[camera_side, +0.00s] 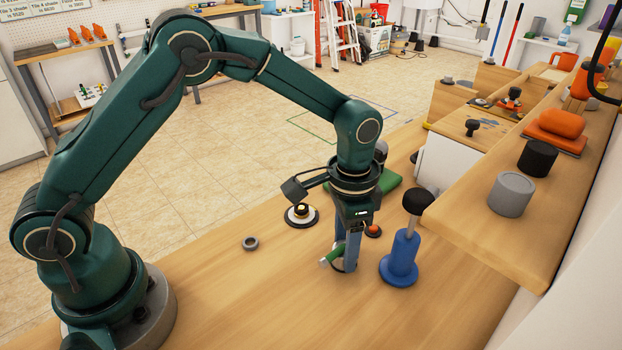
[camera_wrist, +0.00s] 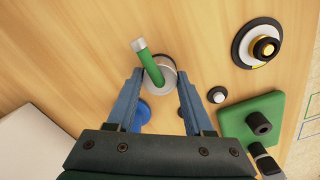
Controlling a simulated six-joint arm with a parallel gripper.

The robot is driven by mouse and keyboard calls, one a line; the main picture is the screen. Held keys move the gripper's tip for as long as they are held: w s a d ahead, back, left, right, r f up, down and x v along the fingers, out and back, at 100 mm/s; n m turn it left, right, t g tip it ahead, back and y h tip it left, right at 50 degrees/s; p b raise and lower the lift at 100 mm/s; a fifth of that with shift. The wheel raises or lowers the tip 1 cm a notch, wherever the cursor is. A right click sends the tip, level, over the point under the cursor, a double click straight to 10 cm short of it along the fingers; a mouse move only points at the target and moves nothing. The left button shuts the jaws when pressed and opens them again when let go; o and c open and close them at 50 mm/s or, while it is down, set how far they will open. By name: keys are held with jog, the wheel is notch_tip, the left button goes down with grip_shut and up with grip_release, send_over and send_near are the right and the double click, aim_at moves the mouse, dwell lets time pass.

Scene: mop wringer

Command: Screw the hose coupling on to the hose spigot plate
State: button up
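The hose coupling (camera_wrist: 161,78) appears to be the silver-grey cylinder with a short green hose (camera_wrist: 149,62) sticking out sideways and a pale tip. It stands at table level; in the side view its green hose (camera_side: 332,255) shows beside my fingers. My gripper (camera_wrist: 160,72) points down with one finger on each side of the coupling; whether they press on it I cannot tell. The hose spigot plate (camera_side: 290,220) appears to be the round black and white disc with a brass-ringed stub, left of my gripper in the side view and at upper right in the wrist view (camera_wrist: 243,51).
A grey ring (camera_side: 250,243) lies left on the table. A blue post with a black knob (camera_side: 401,258) stands close right of my gripper. A green plate with a black post (camera_wrist: 239,115) and a red button (camera_side: 373,231) are nearby. A raised shelf (camera_side: 470,222) borders the right.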

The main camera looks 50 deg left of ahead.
grip_shut()
jog(key=shift+r, duration=2.5)
jog(key=shift+o, duration=1.9)
grip_release()
grip_shut()
jog(key=a, duration=0.4)
jog(key=w+a+r, duration=0.1)
jog(key=a, duration=0.4)
jog(key=w+a+r, duration=0.1)
jog(key=a, duration=0.3)
jog(key=shift+a, duration=0.2)
jog(key=f, duration=0.2)
jog(key=shift+d+f, duration=0.2)
jog(key=shift+f, duration=0.75)
